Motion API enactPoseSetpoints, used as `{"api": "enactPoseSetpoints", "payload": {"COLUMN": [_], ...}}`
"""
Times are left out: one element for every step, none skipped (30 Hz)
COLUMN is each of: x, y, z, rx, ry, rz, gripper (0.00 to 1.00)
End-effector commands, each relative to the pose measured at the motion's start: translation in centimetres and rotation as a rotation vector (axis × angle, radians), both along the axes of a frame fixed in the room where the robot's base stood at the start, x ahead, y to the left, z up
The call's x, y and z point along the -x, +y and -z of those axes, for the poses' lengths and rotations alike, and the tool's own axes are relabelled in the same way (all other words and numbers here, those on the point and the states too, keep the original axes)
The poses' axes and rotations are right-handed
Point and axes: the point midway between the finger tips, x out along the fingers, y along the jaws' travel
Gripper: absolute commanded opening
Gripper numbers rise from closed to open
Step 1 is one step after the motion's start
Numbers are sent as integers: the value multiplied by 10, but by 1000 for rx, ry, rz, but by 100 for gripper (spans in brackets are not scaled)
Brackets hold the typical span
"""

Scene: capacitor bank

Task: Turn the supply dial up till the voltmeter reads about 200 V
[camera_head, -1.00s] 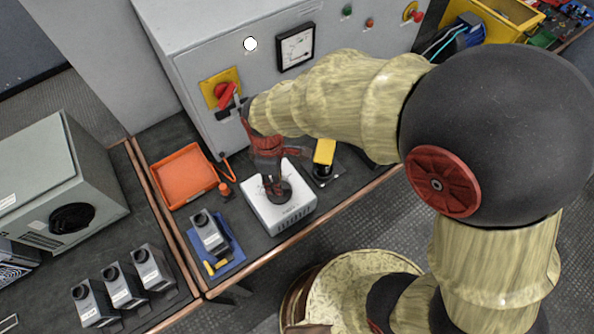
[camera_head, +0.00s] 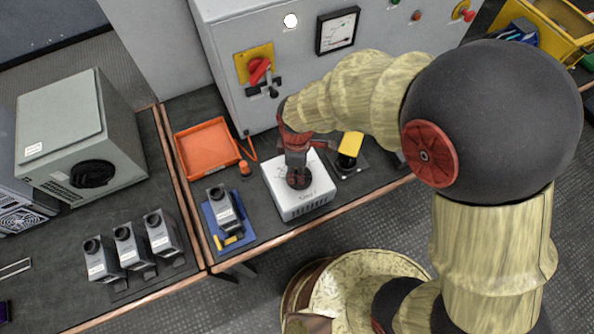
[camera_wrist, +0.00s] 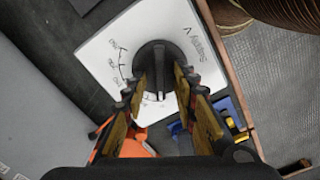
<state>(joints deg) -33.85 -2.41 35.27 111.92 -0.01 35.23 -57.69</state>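The supply dial is a black round knob (camera_wrist: 154,62) with a raised grip bar, on a white box (camera_head: 305,205) lettered "Supply V". My gripper (camera_head: 298,181) points down at the dial and hides most of it in the head view. In the wrist view my gripper (camera_wrist: 157,80) has its two fingers apart, one on each side of the knob; I cannot tell whether they touch it. Scale marks show at the knob's left. The voltmeter (camera_head: 338,31) is a black-framed white meter on the grey cabinet; its reading is too small to make out.
The grey cabinet (camera_head: 300,75) behind carries a red switch (camera_head: 259,70) on a yellow plate and a white round lamp (camera_head: 290,21). An orange tray (camera_head: 207,146), a blue mat (camera_head: 211,229) with a capacitor-like unit, and a yellow-topped device (camera_head: 351,144) stand around the white box.

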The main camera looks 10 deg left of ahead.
Motion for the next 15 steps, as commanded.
{"api": "enactPoseSetpoints", "payload": {"x": [0, 0, 0, 0, 0, 0, 0, 0, 0, 0, 0, 0, 0, 0, 0], "y": [0, 0, 0, 0, 0, 0, 0, 0, 0, 0, 0, 0, 0, 0, 0], "z": [2, 2, 2, 2, 2, 2, 2, 2, 2, 2, 2, 2, 2, 2, 2], "rx": [0, 0, 0, 0, 0, 0, 0, 0, 0, 0, 0, 0, 0, 0, 0], "ry": [0, 0, 0, 0, 0, 0, 0, 0, 0, 0, 0, 0, 0, 0, 0], "rz": [0, 0, 0, 0, 0, 0, 0, 0, 0, 0, 0, 0, 1, 1, 1], "gripper": [28, 28, 28, 28, 28, 28, 28, 28, 27, 25, 24, 21, 20, 18, 16]}}
